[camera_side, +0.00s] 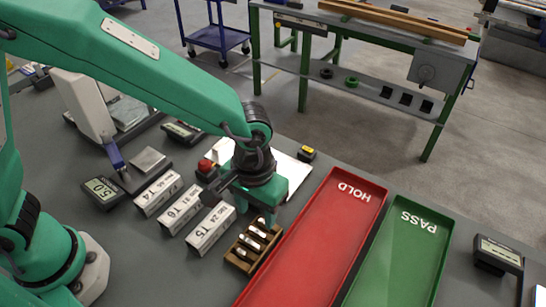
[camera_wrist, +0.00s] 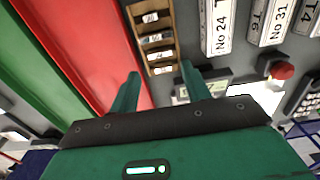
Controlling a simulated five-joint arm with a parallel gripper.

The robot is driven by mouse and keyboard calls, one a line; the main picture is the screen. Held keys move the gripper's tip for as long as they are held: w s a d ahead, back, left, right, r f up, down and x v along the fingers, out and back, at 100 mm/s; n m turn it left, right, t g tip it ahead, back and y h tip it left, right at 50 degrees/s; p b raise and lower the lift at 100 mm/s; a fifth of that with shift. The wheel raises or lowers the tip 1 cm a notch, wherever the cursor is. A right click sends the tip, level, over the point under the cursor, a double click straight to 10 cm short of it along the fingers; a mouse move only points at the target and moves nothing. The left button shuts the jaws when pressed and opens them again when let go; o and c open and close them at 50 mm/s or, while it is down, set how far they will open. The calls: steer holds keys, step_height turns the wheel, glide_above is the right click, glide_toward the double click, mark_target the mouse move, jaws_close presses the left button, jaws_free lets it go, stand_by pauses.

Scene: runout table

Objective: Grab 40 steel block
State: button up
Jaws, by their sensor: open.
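A small wooden tray (camera_side: 237,262) stands on the table just left of the red HOLD tray, with several small steel-coloured blocks (camera_side: 250,242) in a row in it. In the wrist view the wooden tray (camera_wrist: 134,25) is at top centre, and the blocks (camera_wrist: 155,38) bear marks too small to read, so I cannot tell which is the 40. My gripper (camera_wrist: 160,72) is open and empty, its two fingers on either side of the tray's near end in that view. In the side view my gripper (camera_side: 268,195) is just behind the tray; its fingertips are not clear.
Three white labelled blocks (camera_side: 211,229) stand in a row left of the tray. The red HOLD tray (camera_side: 320,235) and the green PASS tray (camera_side: 405,255) lie to the right, seemingly empty. A red button (camera_wrist: 282,71) and small displays are nearby.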

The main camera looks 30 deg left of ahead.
mark_target(258, 231)
steer(key=shift+f, duration=0.7)
steer(key=shift+f, duration=0.1)
steer(key=shift+s+f, duration=0.1)
steer(key=shift+f, duration=2.4)
steer(key=c, duration=0.8)
steer(key=shift+r, duration=0.2)
